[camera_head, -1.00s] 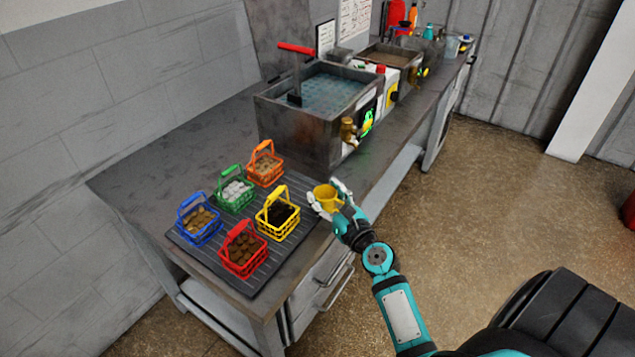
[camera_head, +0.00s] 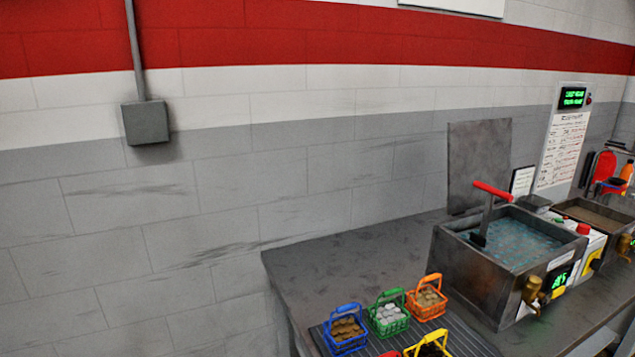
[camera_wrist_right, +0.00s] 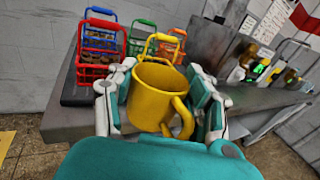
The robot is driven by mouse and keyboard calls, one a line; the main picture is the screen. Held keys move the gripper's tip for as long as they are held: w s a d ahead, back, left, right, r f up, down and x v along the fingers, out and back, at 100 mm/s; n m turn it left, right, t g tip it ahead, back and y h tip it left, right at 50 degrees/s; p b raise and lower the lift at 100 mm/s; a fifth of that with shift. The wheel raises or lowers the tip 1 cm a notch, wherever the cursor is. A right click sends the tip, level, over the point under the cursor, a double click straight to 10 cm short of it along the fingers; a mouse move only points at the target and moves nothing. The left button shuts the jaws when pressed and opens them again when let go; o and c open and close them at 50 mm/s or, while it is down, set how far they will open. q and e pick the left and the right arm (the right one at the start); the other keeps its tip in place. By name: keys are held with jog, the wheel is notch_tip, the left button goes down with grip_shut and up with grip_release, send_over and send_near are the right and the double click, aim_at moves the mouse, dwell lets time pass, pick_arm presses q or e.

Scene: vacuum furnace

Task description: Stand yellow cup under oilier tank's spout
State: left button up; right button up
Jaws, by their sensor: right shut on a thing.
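The yellow cup (camera_wrist_right: 150,95) is upright in the right wrist view, its handle toward the lower right. My right gripper (camera_wrist_right: 160,84) is shut around it, with a finger on each side. In the head view, the nearer metal tank (camera_head: 472,272) holds bluish liquid and has a brass spout (camera_head: 533,290) low on its front. A farther tank (camera_head: 588,214) holds something brownish, with a brass spout (camera_head: 626,243) at the right edge. I cannot tell from their looks which is oilier. My left gripper is in neither current view.
Blue (camera_head: 345,337), green (camera_head: 389,318) and orange (camera_head: 427,301) baskets stand on a ribbed mat (camera_head: 472,340); yellow (camera_head: 432,346) and red ones are cut off below. A red-handled tool (camera_head: 492,190) stands in the nearer tank. The bench top (camera_head: 350,262) left of that tank is clear.

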jog(key=s+a+r, duration=0.3)
jog(key=a, duration=0.2)
jog(key=shift+s, duration=0.2)
dwell(0.3)
dwell(0.8)
